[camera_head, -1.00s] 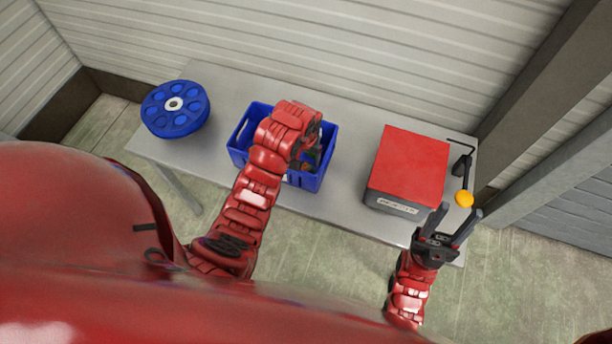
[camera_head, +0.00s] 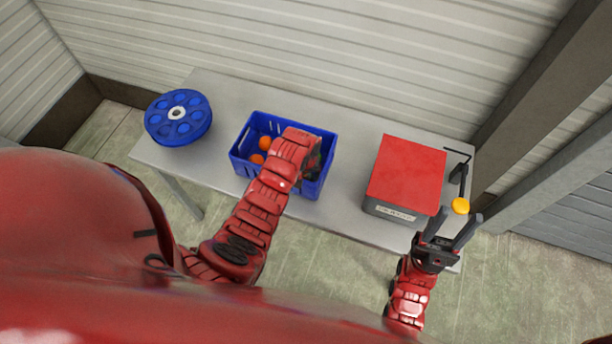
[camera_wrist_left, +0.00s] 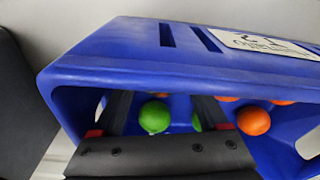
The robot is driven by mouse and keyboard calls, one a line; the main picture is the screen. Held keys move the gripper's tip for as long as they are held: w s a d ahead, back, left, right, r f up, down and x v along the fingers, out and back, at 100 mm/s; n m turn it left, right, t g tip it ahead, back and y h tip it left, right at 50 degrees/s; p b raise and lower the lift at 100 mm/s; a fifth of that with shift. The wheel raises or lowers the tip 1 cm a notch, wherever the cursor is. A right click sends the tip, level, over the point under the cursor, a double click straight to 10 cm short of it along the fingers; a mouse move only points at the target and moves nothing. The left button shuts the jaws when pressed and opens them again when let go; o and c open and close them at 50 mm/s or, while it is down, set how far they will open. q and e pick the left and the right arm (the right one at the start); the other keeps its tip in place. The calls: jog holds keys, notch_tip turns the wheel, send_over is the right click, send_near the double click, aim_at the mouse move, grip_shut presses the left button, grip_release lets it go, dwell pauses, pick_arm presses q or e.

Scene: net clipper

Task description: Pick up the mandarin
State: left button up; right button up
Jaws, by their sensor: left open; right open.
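Two orange fruits, taken as mandarins, show in the head view inside the blue crate (camera_head: 240,150): one mandarin (camera_head: 265,143) further back and one (camera_head: 257,158) nearer. My left gripper (camera_head: 314,165) is over the right part of the crate, its jaws mostly hidden by its own wrist. In the left wrist view its open fingers (camera_wrist_left: 160,105) reach into the crate, with a green fruit (camera_wrist_left: 154,116) between them in the picture. A mandarin (camera_wrist_left: 253,121) lies right of the fingers. My right gripper (camera_head: 458,215) is open near a yellow knob (camera_head: 461,205).
The grey table (camera_head: 350,140) carries a blue disc (camera_head: 178,117) at left and a red-topped box (camera_head: 407,175) at right. A black lever (camera_head: 459,173) stands beside the box. The crate walls surround my left fingers; a label (camera_wrist_left: 265,43) is on one wall.

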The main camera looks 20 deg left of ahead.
pick_arm(q)
jog(key=c, duration=1)
jog(key=shift+r, duration=0.1)
